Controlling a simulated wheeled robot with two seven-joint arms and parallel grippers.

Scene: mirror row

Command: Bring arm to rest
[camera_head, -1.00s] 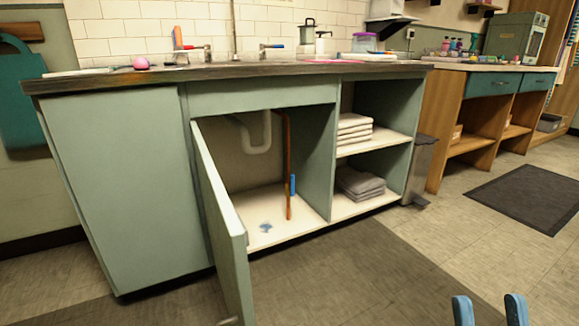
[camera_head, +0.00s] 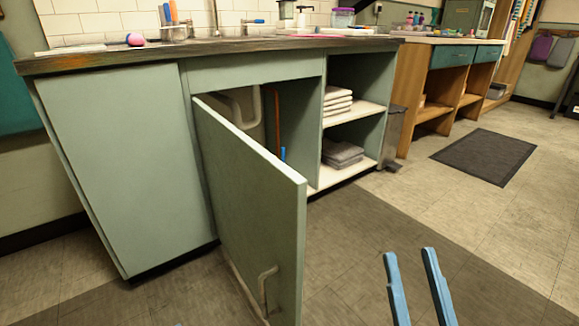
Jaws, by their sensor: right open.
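My right gripper (camera_head: 408,268) shows at the bottom right of the head view, with two blue fingers spread apart and nothing between them. It is over the floor in front of the cabinet, clear of the door.
The dark countertop (camera_head: 215,47) runs above the cabinet. Folded towels (camera_head: 337,101) lie on open shelves right of the door. A bin (camera_head: 392,133) stands beside the cabinet. A dark mat (camera_head: 484,157) lies on the floor at right. The floor around my gripper is clear.

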